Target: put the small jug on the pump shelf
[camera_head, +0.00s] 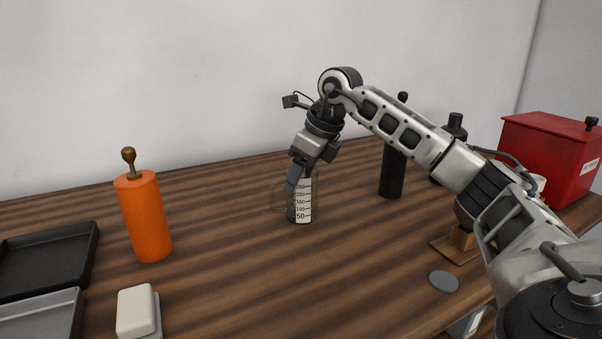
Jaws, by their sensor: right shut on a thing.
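The small jug (302,209) is a clear vessel with a white measuring scale and a faint handle on its left. It stands upright near the middle of the wooden table, or very slightly above it; I cannot tell which. My right gripper (294,182) reaches down from above and is shut on the jug at its upper part, hiding some of the rim. I cannot make out a pump shelf for certain in this view. My left gripper is not in view.
An orange cylinder (145,217) with a brass knob, a white block (137,312) and dark trays (88,247) are at left. A black cylinder (391,174), a red box (545,160), a grey disc (444,282) and a wooden piece (440,248) are at right. The table (230,270) is clear in front of the jug.

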